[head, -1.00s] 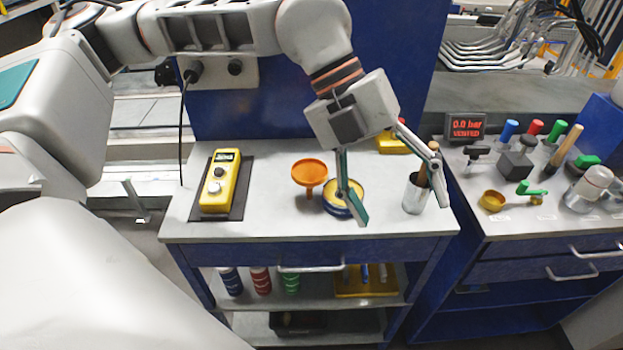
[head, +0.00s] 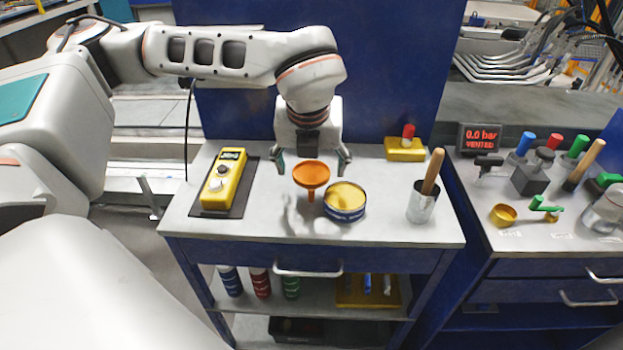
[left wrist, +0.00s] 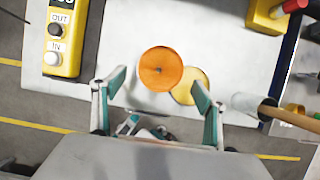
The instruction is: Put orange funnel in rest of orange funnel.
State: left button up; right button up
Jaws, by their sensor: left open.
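The orange funnel (head: 311,174) is upright, mouth up and spout down, over the grey bench top. It also shows from above in the left wrist view (left wrist: 160,68). What holds it up is hard to make out, and no separate rest for it can be told clearly. My left gripper (head: 312,164) is open and empty, its fingers spread to either side of the funnel in the head view. In the left wrist view the funnel lies just beyond and between the fingertips (left wrist: 158,83). My right gripper is not in view.
A blue tin with a yellow top (head: 345,200) stands close to the funnel's right. A yellow control box (head: 223,180) lies left, a metal cup with a wooden handle (head: 421,205) right. A yellow block (head: 405,151) stands behind. The front left bench is clear.

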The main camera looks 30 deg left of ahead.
aim_at(312, 180)
pick_arm(q)
jog(key=x, duration=0.4)
jog(key=shift+w+a+f, duration=0.2)
jog(key=shift+w+a, duration=0.05)
jog(key=shift+w, duration=0.2)
jog(key=c, duration=1)
jog(key=shift+c, duration=0.2)
jog(key=shift+r, duration=0.1)
notch_tip(312, 180, up, 20)
jog(key=p, duration=0.1)
jog(key=shift+p, duration=0.35)
jog(key=shift+s, duration=0.15)
